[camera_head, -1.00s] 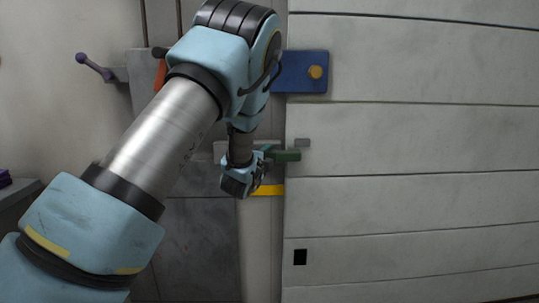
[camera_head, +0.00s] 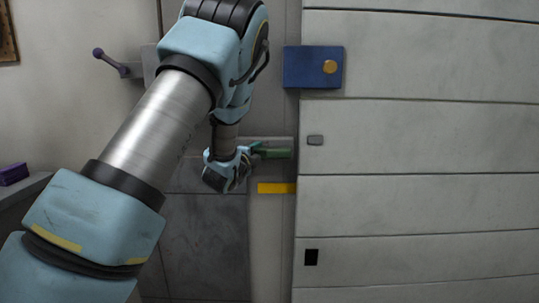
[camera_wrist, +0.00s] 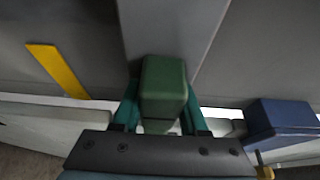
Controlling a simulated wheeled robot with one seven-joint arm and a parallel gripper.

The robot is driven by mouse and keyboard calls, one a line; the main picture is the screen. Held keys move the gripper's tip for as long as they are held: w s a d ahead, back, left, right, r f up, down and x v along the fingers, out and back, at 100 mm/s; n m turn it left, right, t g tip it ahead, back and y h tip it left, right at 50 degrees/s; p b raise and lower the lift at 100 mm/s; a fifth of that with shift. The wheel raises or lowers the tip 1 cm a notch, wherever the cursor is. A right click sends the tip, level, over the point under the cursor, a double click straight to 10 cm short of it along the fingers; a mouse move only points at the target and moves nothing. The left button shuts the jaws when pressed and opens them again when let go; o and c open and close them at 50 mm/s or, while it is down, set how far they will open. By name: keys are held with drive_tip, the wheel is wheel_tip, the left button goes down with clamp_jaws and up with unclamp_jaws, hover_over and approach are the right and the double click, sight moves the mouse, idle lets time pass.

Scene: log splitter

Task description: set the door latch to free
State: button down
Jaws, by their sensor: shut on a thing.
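The latch's green block (camera_head: 274,153) sits on a grey bar (camera_head: 270,142) just left of the white panelled door (camera_head: 420,145). Its right end stops short of the door's edge. In the wrist view the green block (camera_wrist: 163,88) stands between my two teal fingers. My gripper (camera_head: 256,151) is shut on this block; it also shows in the wrist view (camera_wrist: 160,112). A small grey catch (camera_head: 315,140) on the door is apart from the block. My gripper partly hides the block's left end.
A blue box (camera_head: 305,68) with a yellow knob is above the latch, across the door edge. A yellow strip (camera_head: 277,188) is below it. A purple-knobbed lever (camera_head: 112,63) is on the wall at left. A purple block (camera_head: 14,174) lies on a ledge.

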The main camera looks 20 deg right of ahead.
drive_tip(key=shift+w+a, duration=0.15)
drive_tip(key=shift+a, duration=0.1)
drive_tip(key=c, duration=0.7)
unclamp_jaws()
drive_tip(key=shift+a, duration=0.1)
drive_tip(key=shift+o, duration=1.3)
drive_tip(key=v, duration=1)
drive_tip(key=shift+s+a+b, duration=0.2)
drive_tip(key=shift+s+b, duration=0.15)
drive_tip(key=shift+b, duration=0.05)
